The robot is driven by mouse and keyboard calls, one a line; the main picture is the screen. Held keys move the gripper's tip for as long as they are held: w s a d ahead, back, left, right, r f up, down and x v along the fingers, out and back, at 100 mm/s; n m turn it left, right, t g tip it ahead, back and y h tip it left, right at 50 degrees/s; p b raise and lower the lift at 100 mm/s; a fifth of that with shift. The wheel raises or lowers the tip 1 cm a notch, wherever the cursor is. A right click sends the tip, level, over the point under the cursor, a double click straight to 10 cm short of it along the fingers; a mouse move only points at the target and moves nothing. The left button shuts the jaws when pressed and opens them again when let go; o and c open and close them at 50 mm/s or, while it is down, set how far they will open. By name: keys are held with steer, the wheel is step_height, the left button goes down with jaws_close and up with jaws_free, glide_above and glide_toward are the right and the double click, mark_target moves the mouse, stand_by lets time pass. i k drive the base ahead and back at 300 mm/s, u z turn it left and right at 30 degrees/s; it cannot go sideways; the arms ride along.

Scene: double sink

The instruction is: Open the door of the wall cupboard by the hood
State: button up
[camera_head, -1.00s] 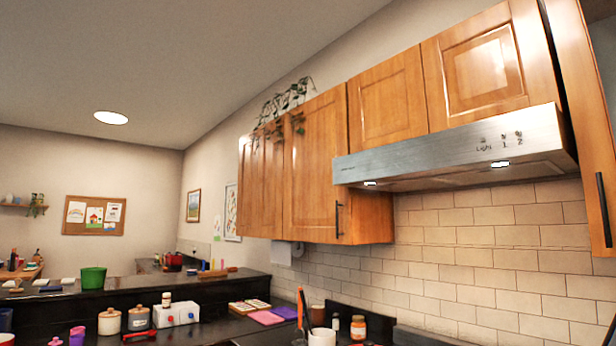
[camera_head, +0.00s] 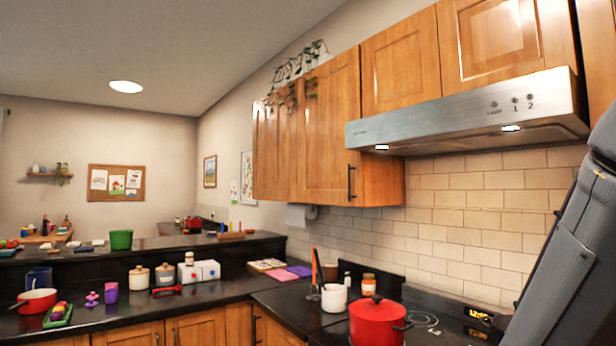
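The wooden wall cupboard (camera_head: 328,130) hangs left of the steel range hood (camera_head: 465,112). Its door beside the hood is shut, with a dark vertical bar handle (camera_head: 350,182) near its lower right edge. Another cupboard door adjoins it on the left. A grey link of my arm rises along the right edge of the picture. My gripper is out of view, so I cannot see whether it is open or shut, or where it is relative to the handle.
The dark counter (camera_head: 215,300) carries canisters and small items. A trailing plant (camera_head: 296,68) sits on the cupboard. Air before the door looks clear.

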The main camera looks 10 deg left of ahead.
mark_target(329, 173)
steer(key=u, duration=1.7)
steer(key=i, duration=2.8)
steer(key=z, duration=2.85)
